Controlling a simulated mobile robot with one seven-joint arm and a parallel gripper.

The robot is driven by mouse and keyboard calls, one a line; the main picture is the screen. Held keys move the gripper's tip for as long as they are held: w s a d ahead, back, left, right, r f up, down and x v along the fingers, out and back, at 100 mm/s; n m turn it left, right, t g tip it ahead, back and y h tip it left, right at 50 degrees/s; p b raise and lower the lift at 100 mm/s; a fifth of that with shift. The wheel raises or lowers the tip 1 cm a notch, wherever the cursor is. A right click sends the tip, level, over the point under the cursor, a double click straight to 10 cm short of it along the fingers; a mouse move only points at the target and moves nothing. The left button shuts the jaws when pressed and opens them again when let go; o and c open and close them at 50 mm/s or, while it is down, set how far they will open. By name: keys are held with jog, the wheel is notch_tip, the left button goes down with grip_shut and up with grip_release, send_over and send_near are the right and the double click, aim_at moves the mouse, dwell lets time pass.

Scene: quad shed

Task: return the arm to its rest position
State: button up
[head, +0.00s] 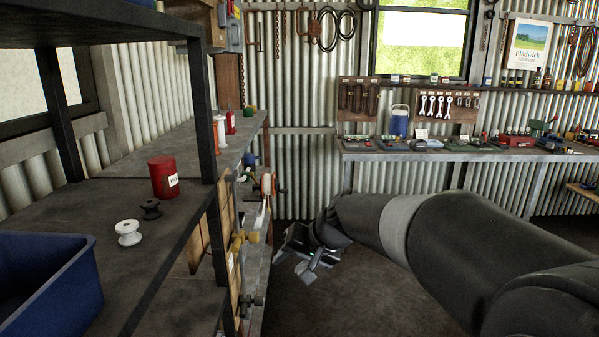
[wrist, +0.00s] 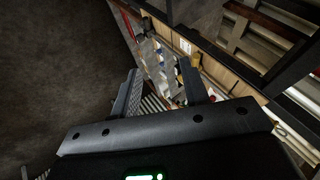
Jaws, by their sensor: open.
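My arm (head: 440,245) reaches in from the right of the head view, stretched out over the floor. My gripper (head: 306,263) hangs low at its far end, beside the lower part of the shelf unit. In the wrist view the two fingers of my gripper (wrist: 163,92) stand apart with nothing between them. Beyond them the wrist view shows a panelled side and several small items on a shelf. The gripper appears apart from the shelf.
A dark shelf unit (head: 170,232) at left bears a blue bin (head: 55,285), a red can (head: 162,177), a white spool (head: 128,232) and a black spool (head: 150,208). A workbench (head: 465,156) with tools runs along the back wall. The floor (head: 350,295) below my arm is clear.

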jog(key=s+d+h, duration=0.3)
jog(key=s+d, duration=0.5)
jog(key=s, duration=0.4)
jog(key=s+d+f+t+h, duration=0.1)
jog(key=s+d+h, duration=0.2)
jog(key=s+d, duration=0.5)
jog(key=s, duration=0.4)
jog(key=shift+s+d+f, duration=0.2)
jog(key=shift+d, duration=0.2)
dwell(0.4)
